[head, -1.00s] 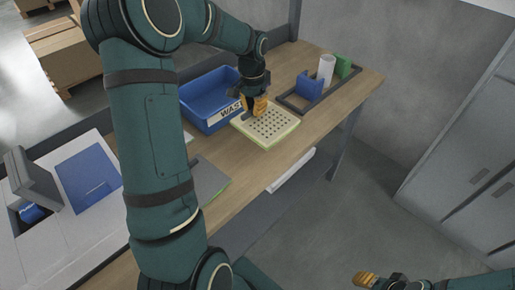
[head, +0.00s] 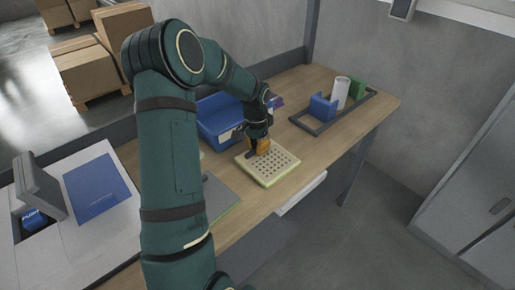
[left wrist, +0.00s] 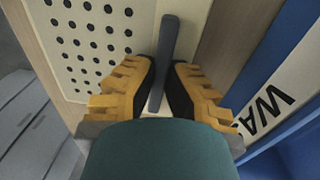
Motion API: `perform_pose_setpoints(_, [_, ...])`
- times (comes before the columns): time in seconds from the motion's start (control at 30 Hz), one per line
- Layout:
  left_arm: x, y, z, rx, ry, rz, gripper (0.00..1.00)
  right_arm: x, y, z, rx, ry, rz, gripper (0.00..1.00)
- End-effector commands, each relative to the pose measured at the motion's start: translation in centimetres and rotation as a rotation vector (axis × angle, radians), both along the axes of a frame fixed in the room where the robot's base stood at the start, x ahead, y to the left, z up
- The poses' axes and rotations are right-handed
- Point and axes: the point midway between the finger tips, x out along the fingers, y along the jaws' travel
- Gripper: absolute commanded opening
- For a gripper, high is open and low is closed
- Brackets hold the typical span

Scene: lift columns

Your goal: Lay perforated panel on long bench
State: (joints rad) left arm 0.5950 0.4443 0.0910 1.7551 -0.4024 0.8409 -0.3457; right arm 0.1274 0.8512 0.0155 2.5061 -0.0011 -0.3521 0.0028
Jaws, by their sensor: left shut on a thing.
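The perforated panel (head: 273,170) is a cream plate with rows of dark holes and a dark bar handle. It is flat and level over the long wooden bench (head: 335,132), near its front edge. I cannot tell whether it touches the bench top. My left gripper (head: 257,150) is shut on the panel's handle, at the panel's left side. In the left wrist view, the orange-padded fingers (left wrist: 163,85) stand on either side of the dark handle, with the panel (left wrist: 95,35) beyond. My right gripper is not in view.
A blue bin (head: 214,122), partly hidden by my arm, stands behind the panel; its label (left wrist: 265,95) shows in the left wrist view. A dark frame (head: 318,132) with a blue block (head: 322,108), white cylinder (head: 341,92) and green block (head: 357,89) lies right. Bench between is bare.

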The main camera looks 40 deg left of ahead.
Motion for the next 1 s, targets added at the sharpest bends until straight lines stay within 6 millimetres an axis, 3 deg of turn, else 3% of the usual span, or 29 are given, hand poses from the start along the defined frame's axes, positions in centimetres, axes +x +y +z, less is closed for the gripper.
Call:
perform_pose_setpoints(0.3, [0.0, 0.0, -0.2, 0.001, -0.001, 0.0, 0.0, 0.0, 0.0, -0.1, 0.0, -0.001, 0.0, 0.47])
perform_pose_setpoints(0.33, [0.0, 0.0, -0.1, 0.001, -0.001, 0.0, 0.23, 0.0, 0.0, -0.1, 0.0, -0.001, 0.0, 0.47])
perform_pose_setpoints(0.37, [0.0, 0.0, -0.1, 0.001, -0.001, 0.0, 0.33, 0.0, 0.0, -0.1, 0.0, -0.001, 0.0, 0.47])
perform_pose_setpoints(0.4, [0.0, 0.0, -0.1, 0.001, -0.001, 0.0, 0.34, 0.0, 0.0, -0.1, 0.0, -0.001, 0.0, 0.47])
perform_pose_setpoints(0.77, [0.0, 0.0, 0.5, 0.002, -0.002, 0.001, 0.34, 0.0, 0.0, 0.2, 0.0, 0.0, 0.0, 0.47])
perform_pose_setpoints(1.0, [0.1, 0.3, 4.4, 0.004, -0.005, 0.002, 0.34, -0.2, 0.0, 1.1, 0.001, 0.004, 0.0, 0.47])
